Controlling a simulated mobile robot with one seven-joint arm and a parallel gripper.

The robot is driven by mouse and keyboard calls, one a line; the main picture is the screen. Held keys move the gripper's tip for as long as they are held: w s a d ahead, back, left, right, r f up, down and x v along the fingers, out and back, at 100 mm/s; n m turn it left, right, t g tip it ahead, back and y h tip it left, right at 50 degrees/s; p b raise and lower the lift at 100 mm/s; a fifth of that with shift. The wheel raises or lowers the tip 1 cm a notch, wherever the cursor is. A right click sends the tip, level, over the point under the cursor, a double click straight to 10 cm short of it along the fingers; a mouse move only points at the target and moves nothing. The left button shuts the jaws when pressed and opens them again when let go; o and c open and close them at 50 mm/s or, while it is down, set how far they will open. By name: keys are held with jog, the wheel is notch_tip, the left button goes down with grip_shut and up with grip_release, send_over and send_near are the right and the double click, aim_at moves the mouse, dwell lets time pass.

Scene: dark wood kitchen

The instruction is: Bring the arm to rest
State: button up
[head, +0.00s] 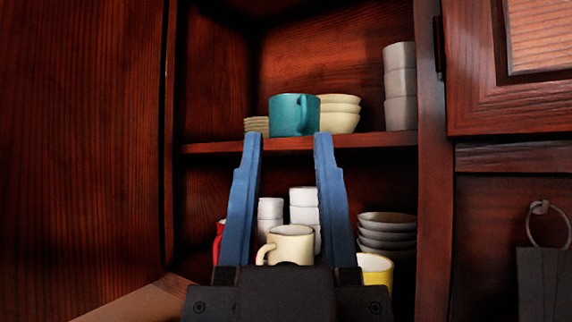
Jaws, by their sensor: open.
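My gripper (284,146) is in the lower middle of the head view, with two blue fingers pointing up and away. The fingers are spread apart with nothing between their tips. They stand in front of an open cupboard (290,145). A teal mug (287,116) stands on the upper shelf, beyond the fingertips. A cream mug (291,243) stands on the lower level, seen between the fingers. The gripper's dark body hides part of the lower level. I cannot tell the distance from the fingertips to the shelf.
Cream bowls (339,113) and stacked grey cups (400,87) share the upper shelf. White cups (304,207), grey bowls (387,231), a yellow mug (377,270) and a red mug (217,240) stand below. A wood panel (80,150) is at left, a cupboard door (510,65) at right.

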notch_tip(320, 180, down, 10)
jog(key=b, duration=0.9)
jog(key=shift+b, duration=0.4)
jog(key=shift+a, duration=0.1)
